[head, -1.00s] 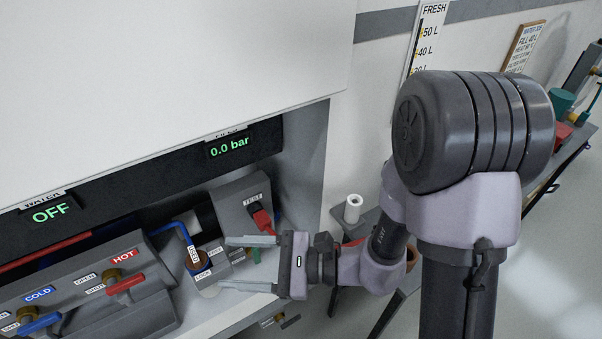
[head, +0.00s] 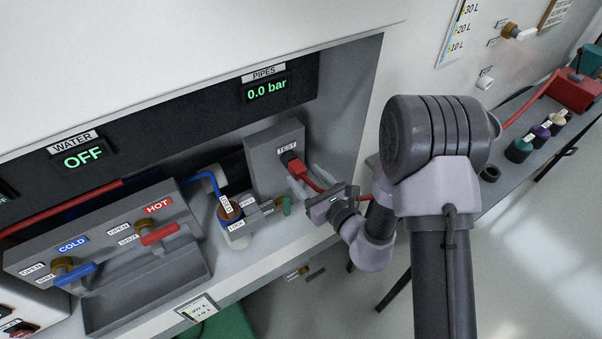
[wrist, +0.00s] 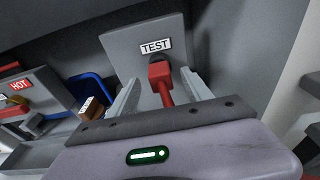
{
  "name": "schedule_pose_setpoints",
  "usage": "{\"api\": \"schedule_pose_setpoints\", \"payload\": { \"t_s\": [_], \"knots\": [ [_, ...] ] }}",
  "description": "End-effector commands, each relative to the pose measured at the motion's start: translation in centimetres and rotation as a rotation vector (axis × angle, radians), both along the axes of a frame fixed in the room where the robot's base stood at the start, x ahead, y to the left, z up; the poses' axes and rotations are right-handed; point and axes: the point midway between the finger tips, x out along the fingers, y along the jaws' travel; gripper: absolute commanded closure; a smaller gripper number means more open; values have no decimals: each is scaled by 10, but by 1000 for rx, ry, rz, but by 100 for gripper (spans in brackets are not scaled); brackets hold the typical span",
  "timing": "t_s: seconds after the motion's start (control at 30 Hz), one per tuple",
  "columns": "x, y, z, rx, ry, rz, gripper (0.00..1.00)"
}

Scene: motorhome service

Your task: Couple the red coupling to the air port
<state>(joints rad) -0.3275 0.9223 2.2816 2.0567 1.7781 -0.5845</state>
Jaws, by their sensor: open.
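The red coupling (head: 298,167) sits at the black port under the TEST label on the grey box (head: 262,160). Its red hose runs down and back between my fingers. The wrist view shows the coupling (wrist: 160,74) up against the dark port (wrist: 157,58), but I cannot tell whether it is locked on. My gripper (head: 307,178) is open, with one finger on each side of the coupling and hose. In the wrist view, gaps show between the coupling and both fingers of my gripper (wrist: 162,84). The PIPES display (head: 267,90) reads 0.0 bar.
Left of the box stand a canister with a LOCK label (head: 234,232) and a blue hose (head: 205,178). Further left are the COLD lever (head: 75,275) and HOT lever (head: 160,234). A shelf with several bottles and a red box (head: 575,92) is at the right.

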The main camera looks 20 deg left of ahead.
Motion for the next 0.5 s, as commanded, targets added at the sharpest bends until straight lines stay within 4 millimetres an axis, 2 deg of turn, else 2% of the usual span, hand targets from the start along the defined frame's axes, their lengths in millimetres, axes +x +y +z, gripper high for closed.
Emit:
{"api": "schedule_pose_setpoints", "payload": {
  "t_s": [0.1,0.2,0.5],
  "knots": [
    [14,18,-5,0,-1,2,42],
    [22,25,-6,1,-1,1,42],
    [25,30,-6,-1,1,0,42]
  ]
}}
